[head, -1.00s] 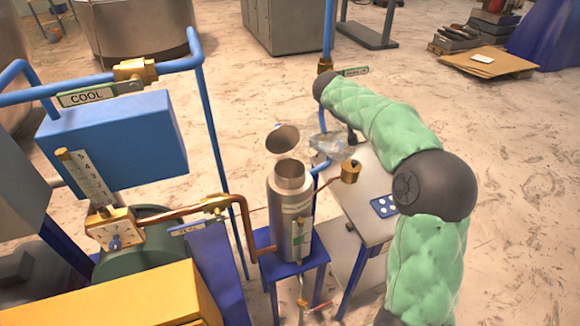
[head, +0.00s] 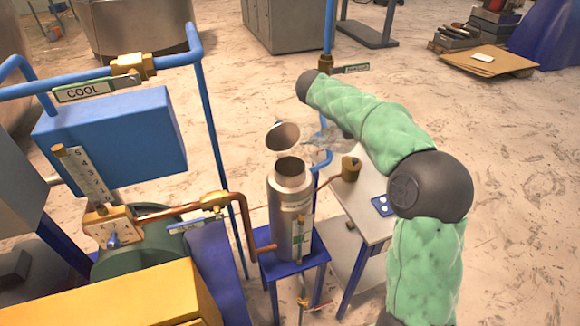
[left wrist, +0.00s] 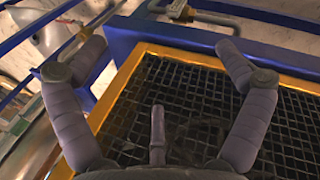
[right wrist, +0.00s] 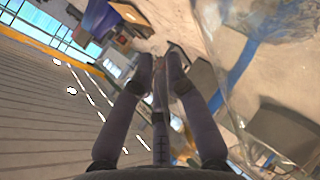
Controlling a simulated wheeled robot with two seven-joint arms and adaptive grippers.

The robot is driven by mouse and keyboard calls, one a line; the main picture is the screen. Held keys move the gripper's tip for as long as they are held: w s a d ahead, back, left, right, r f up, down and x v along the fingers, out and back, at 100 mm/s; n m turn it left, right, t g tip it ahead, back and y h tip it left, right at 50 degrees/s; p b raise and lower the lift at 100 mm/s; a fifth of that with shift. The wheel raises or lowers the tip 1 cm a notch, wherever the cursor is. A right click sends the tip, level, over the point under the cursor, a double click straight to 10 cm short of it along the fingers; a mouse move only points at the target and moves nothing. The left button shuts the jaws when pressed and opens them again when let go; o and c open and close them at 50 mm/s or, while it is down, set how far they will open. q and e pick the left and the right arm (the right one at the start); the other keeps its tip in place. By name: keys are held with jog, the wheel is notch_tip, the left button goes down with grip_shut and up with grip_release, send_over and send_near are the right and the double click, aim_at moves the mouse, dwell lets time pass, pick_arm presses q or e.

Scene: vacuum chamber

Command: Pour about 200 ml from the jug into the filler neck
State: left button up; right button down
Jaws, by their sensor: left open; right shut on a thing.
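The filler neck (head: 291,168) is the open round top of a steel cylinder, with its round lid (head: 283,137) tilted up behind it. The clear jug (right wrist: 236,62) fills the right side of the right wrist view. In the head view it shows only faintly, just right of the lid, above and beyond the neck. My right gripper (right wrist: 161,62) is shut on the jug, seemingly at its handle. Its fingers are hidden in the head view. The liquid level and jug tilt cannot be made out. My left gripper (left wrist: 160,60) is open and empty over a dark mesh (left wrist: 185,100).
A small table (head: 362,215) stands right of the cylinder, with a blue card (head: 382,205) on it. A brass fitting (head: 350,168) is near the neck's right. A copper pipe (head: 180,208) and blue pipes (head: 215,140) stand at left. Open floor lies to the right.

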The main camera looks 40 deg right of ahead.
jog(key=shift+w+a+r+h, duration=0.1)
jog(key=shift+a+r+h, duration=0.4)
jog(key=shift+r, duration=0.25)
jog(key=shift+d+r+h, duration=0.1)
jog(key=shift+r+h, duration=0.2)
jog(key=shift+r, duration=0.1)
dwell(0.9)
jog(key=shift+w+a+r+n+h, duration=0.1)
jog(key=shift+a+r+n+h, duration=0.2)
jog(key=shift+a+r+h, duration=0.25)
dwell(2.3)
jog(key=d+f+y, duration=0.1)
jog(key=s+d+f+y, duration=0.1)
jog(key=f, duration=0.1)
jog(key=d+f+m+y, duration=0.1)
jog(key=f, duration=0.1)
jog(key=shift+s+d+y+p, duration=0.2)
jog(key=shift+d+y+p, duration=0.05)
jog(key=shift+y+p, duration=0.1)
jog(key=shift+w+f, duration=0.1)
jog(key=shift+f, duration=0.15)
jog(key=shift+d+f+y, duration=0.15)
jog(key=shift+f+y, duration=0.25)
jog(key=shift+f, duration=0.45)
dwell(0.8)
